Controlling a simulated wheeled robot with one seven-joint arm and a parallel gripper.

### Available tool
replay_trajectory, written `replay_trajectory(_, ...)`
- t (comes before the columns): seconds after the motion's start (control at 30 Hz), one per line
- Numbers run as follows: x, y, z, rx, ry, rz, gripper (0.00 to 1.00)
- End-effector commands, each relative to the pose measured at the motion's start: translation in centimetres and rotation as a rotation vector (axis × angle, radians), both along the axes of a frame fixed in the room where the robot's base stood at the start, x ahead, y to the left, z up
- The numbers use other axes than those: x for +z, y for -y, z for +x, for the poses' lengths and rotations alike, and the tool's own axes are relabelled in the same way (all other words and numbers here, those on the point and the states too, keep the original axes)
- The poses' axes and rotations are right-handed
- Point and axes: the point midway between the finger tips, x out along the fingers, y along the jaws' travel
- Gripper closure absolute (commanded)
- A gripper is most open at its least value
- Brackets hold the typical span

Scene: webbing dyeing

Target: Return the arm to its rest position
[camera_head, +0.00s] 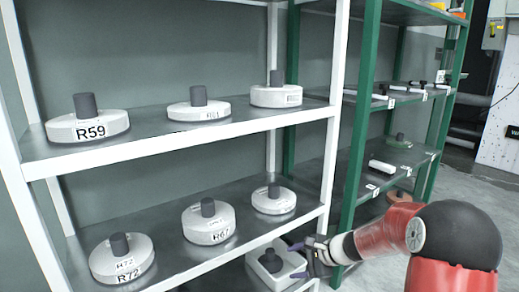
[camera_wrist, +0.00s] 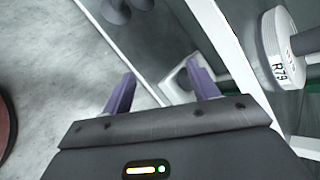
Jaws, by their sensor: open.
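My gripper (camera_head: 308,257) is at the lower right end of the white shelf rack, in front of its lower part. In the wrist view my gripper (camera_wrist: 162,92) shows two purple fingers spread apart with nothing between them. A white block with a dark knob (camera_head: 271,262) sits low in the rack, just left of my gripper. It seems to be the pale piece beyond the right finger in the wrist view. My red and black arm reaches in from the lower right of the head view.
The white rack (camera_head: 170,153) holds several white discs with dark knobs, among them R59 (camera_head: 88,122) and R72 (camera_head: 122,260). A disc marked R79 (camera_wrist: 280,48) is at the right of the wrist view. A green rack (camera_head: 352,145) stands right behind my arm. Grey floor (camera_head: 470,190) is open at right.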

Motion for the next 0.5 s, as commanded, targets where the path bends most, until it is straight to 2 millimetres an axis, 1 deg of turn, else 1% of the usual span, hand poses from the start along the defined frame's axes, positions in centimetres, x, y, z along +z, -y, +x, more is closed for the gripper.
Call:
replay_trajectory(0.03,2.4,-0.8,-1.8,0.073,0.040,-0.074,0.40)
replay_trajectory(0.1,4.7,-1.4,-4.4,0.173,0.086,-0.176,0.40)
replay_trajectory(0.17,6.5,-1.8,-6.6,0.253,0.124,-0.261,0.40)
replay_trajectory(0.2,7.6,-1.9,-8.2,0.307,0.148,-0.319,0.40)
replay_trajectory(0.27,9.3,-2.0,-10.6,0.382,0.186,-0.405,0.40)
replay_trajectory(0.3,10.3,-2.0,-12.2,0.430,0.210,-0.462,0.40)
replay_trajectory(0.33,11.0,-1.9,-13.3,0.465,0.227,-0.504,0.40)
replay_trajectory(0.4,12.5,-1.6,-16.1,0.544,0.267,-0.602,0.40)
replay_trajectory(0.47,13.7,-1.2,-18.5,0.607,0.300,-0.685,0.40)
replay_trajectory(0.5,14.4,-0.8,-20.0,0.647,0.322,-0.741,0.40)
